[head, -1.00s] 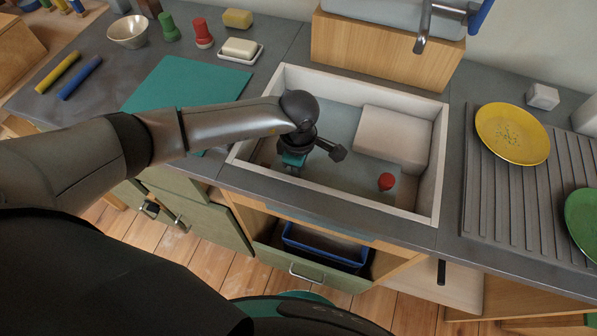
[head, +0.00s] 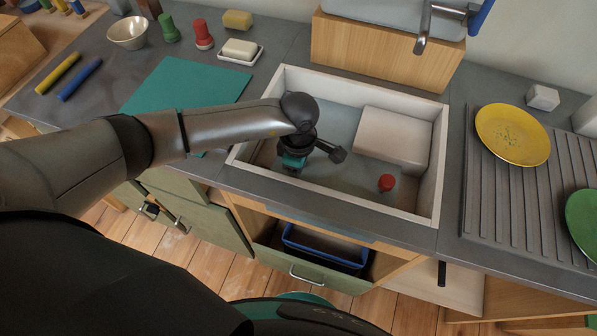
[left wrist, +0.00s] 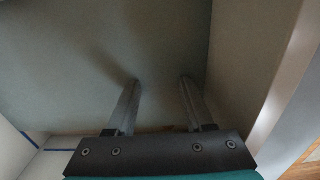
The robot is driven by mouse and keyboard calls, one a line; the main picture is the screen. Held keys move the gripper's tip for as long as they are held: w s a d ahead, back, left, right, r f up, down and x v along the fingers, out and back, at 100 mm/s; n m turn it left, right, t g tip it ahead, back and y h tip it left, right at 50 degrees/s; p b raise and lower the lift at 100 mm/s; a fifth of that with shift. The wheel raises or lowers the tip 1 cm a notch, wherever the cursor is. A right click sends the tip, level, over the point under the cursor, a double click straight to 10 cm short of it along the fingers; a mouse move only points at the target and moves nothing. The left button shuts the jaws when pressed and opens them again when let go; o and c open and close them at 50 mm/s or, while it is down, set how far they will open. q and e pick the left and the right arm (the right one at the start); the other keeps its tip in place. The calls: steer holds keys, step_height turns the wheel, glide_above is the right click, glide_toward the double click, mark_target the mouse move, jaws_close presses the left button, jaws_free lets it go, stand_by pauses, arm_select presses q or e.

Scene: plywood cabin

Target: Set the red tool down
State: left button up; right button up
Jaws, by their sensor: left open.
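A small red piece (head: 386,183) is in the white-walled sink (head: 436,165), near its front right; I cannot tell if it is the whole red tool. A red knobbed thing (head: 203,34) stands upright on the counter behind the teal mat. My left gripper (head: 294,160) is low over the left part of the sink, well left of the red piece, partly hidden by its own wrist. In the left wrist view its two fingers (left wrist: 160,85) are apart with nothing between them, over a bare grey-green surface. My right gripper is out of view.
A pale block (head: 393,138) takes up the sink's right rear. The teal mat (head: 190,85) lies left of the sink. A yellow plate (head: 512,134) and a green plate (head: 584,222) are on the ribbed drainer at right. An open drawer below holds a blue bin (head: 325,248).

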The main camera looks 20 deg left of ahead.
arm_select(q)
step_height(320, 180, up, 12)
steer(key=p, duration=0.2)
steer(key=shift+r, duration=0.1)
